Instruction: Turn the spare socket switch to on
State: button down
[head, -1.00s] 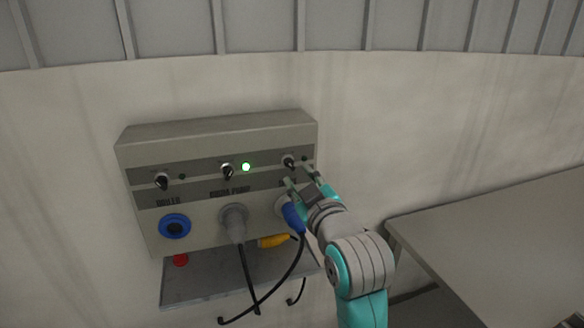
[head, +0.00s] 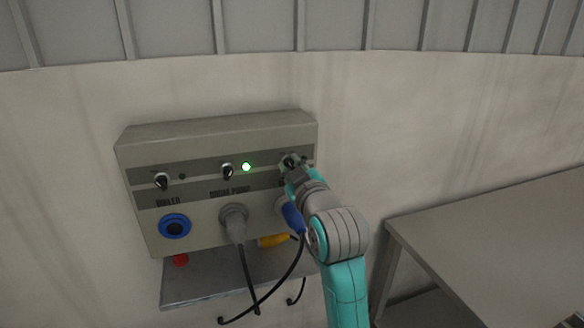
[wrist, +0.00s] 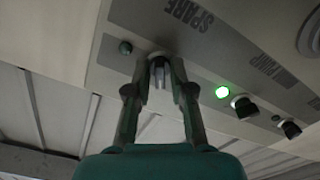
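The spare socket switch is a small dark knob (wrist: 159,68) at the right end of the grey panel, by the word SPARE in the wrist view. My gripper (wrist: 160,72) is at this knob, with one finger on each side of it. The fingers look apart, with narrow gaps beside the knob; contact is not clear. In the head view my gripper (head: 292,165) covers most of the switch. The small lamp (wrist: 125,47) beside it is dark. A blue plug (head: 293,217) sits at the spare socket, partly hidden by my arm.
The panel (head: 200,200) also has a boiler switch (head: 161,181) and a middle pump switch (head: 227,171) with a lit green lamp (head: 246,167). A grey plug (head: 234,222) and black cables hang below, over a metal shelf (head: 200,285). A table (head: 500,240) stands at the right.

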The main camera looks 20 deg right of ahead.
jog(key=shift+m, duration=0.4)
jog(key=m, duration=1)
jog(key=shift+m, duration=0.7)
jog(key=c, duration=1.2)
grip_release()
jog(key=shift+c, duration=0.2)
jog(key=s, duration=1.2)
